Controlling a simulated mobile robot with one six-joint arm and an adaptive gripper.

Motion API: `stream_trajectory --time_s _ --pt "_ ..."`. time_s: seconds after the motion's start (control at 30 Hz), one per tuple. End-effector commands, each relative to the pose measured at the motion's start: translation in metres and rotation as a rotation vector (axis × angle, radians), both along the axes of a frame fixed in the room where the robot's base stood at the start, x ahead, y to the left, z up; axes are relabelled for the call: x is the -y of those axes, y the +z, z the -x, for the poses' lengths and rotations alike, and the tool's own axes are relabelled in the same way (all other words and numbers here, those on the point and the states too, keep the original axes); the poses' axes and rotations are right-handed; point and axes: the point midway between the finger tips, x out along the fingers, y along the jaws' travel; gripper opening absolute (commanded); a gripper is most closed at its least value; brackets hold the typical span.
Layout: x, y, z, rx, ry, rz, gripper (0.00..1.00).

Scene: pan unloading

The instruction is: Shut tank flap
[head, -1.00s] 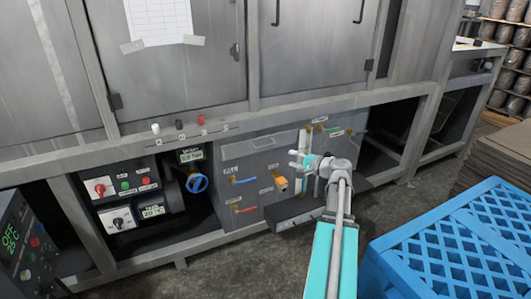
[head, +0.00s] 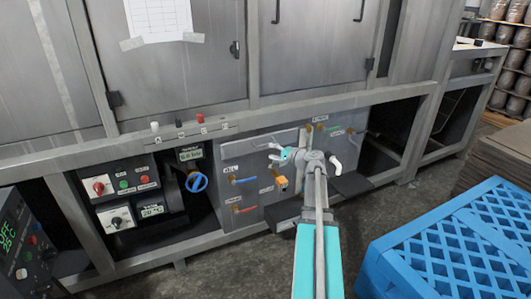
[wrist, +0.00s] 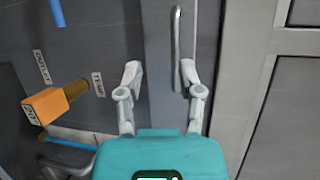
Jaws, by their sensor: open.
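The tank flap (head: 245,147) is a grey panel set high in the tank front, under the cabinet frame. In the wrist view it is a grey upright strip (wrist: 160,110) with a slim metal bar handle (wrist: 177,45). I cannot tell how far it stands out from the tank. My gripper (head: 277,155) is in front of the flap's right part. Its two fingers are spread and hold nothing. In the wrist view my gripper (wrist: 158,75) has its right fingertip close to the handle's lower end; touching cannot be judged.
Below the flap are an orange-handled tap (head: 281,183), which also shows in the wrist view (wrist: 45,105), and a blue-handled valve (head: 243,180). A control panel (head: 118,195) is at left. A blue crate (head: 375,250) stands at the lower right. Some floor is free before the tank.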

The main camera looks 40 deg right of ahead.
Motion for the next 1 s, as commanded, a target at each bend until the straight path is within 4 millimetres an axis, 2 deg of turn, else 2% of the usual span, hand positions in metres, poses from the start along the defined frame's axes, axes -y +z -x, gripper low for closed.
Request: stream_trajectory --time_s 0.1,0.3,0.73,0.77,1.0 --pt "-0.002 -0.004 -0.018 -0.001 0.002 0.000 0.48" --pt "-0.005 -0.006 -0.033 -0.001 0.001 0.001 0.48" --pt "-0.007 -0.008 -0.039 -0.002 0.003 0.003 0.48" --pt "-0.007 -0.008 -0.039 -0.003 0.003 0.003 0.68" --pt "-0.006 -0.008 -0.039 -0.004 0.002 0.002 0.24"
